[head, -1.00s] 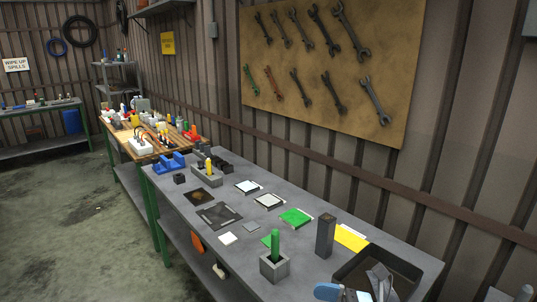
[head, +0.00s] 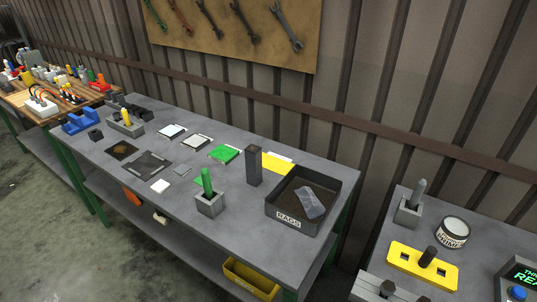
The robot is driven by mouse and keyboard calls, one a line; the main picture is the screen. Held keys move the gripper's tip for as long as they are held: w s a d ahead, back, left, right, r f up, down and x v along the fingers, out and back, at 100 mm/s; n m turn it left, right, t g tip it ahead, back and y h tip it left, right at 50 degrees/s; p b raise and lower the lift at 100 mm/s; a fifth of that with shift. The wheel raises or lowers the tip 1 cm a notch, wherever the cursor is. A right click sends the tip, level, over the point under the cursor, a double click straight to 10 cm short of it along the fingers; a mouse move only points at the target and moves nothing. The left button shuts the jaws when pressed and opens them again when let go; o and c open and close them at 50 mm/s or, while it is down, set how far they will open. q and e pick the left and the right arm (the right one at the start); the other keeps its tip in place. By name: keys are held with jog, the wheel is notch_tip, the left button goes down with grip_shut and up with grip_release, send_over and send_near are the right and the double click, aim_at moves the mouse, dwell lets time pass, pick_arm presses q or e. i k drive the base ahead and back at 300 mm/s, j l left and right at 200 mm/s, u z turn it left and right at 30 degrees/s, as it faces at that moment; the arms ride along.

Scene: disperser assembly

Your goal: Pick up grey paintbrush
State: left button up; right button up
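A grey handle (head: 417,189) stands upright in a small grey block holder (head: 407,213) on the right table; it looks like the grey paintbrush, though its lower end is hidden in the holder. A similar green handle (head: 207,181) stands in a grey holder on the long table, and a yellow one (head: 126,118) stands farther back. Neither of my grippers shows in the head view.
On the right table are a paint can (head: 453,232), a yellow plate (head: 422,266) with a dark knob, and a screen device (head: 520,273). The long table (head: 225,230) holds a dark rags tray (head: 273,210) and a dark post (head: 253,166). A gap separates the tables.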

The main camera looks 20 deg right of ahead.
aim_at(418, 190)
jog(key=z, duration=1.65)
